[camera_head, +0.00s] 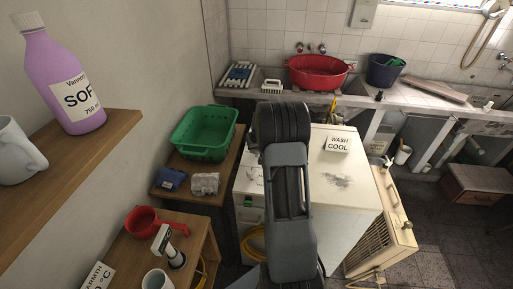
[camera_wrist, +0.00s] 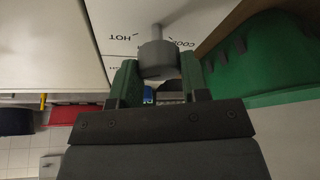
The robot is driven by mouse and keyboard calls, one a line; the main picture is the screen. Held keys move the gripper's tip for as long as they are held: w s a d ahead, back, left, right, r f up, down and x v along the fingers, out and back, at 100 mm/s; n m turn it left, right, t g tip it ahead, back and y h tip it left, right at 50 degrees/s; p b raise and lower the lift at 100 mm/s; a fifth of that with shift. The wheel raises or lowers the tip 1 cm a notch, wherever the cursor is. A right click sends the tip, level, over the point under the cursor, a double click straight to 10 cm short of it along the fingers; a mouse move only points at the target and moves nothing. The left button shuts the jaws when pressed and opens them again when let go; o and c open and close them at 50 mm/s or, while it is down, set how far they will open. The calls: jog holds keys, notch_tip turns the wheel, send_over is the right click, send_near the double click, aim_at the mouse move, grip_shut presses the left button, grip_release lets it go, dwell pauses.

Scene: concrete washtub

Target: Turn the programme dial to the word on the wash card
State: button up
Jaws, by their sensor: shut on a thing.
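The wash card (camera_head: 338,145) stands on top of the white washing machine (camera_head: 350,190) and reads "WASH COOL". In the wrist view the grey programme dial (camera_wrist: 157,60) is on a white panel (camera_wrist: 135,15). The printed words "HOT" (camera_wrist: 125,37) and "COOL" (camera_wrist: 183,44) show on either side of it. My gripper (camera_wrist: 160,78) has its green fingers on both sides of the dial, shut on it. I cannot tell for sure which word the dial points to. In the head view my arm hides the dial and gripper.
A green basin (camera_head: 204,133) stands left of the machine and also shows close beside my gripper in the wrist view (camera_wrist: 270,60). A cream radiator (camera_head: 385,235) leans at the machine's right. A wooden shelf (camera_head: 75,165) with a purple bottle (camera_head: 62,80) is at the left.

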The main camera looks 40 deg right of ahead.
jog(key=c, duration=0.3)
jog(key=shift+c, duration=0.2)
